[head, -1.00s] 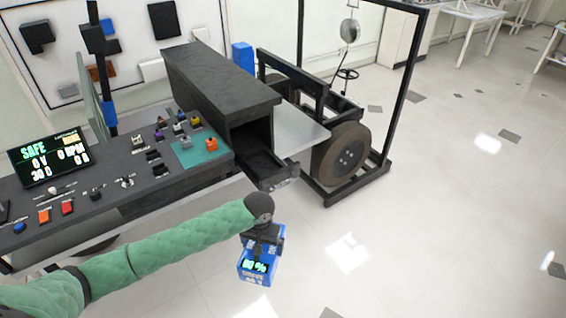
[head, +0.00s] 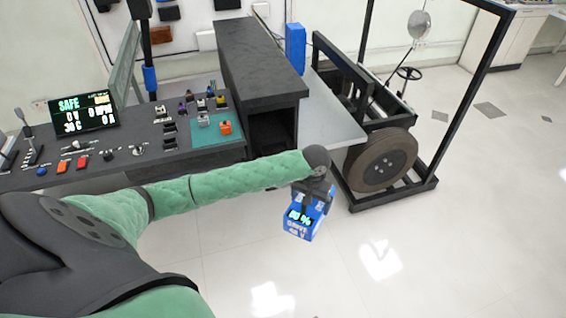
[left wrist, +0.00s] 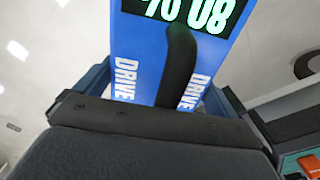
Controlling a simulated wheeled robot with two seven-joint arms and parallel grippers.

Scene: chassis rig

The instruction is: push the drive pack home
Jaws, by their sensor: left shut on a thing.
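The drive pack (head: 297,224) is a blue box with a green "80 %" display and white "DRIVE 48 V" lettering. My left gripper (head: 314,190) is shut on it from above and holds it over the floor, clear of the bench. In the left wrist view the pack (left wrist: 145,50) fills the middle, with its black handle (left wrist: 178,65) running down to the jaws. The black housing (head: 258,65) has an open bay (head: 272,132) in its front, up and left of the pack. The bay's lower part is hidden behind my left arm. My right gripper is not in view.
The console (head: 165,130) carries a screen (head: 84,115) reading SAFE, switches and a teal mat (head: 217,130) left of the bay. A wheel (head: 382,160) in a black frame (head: 437,183) stands right of it. The floor at right is clear.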

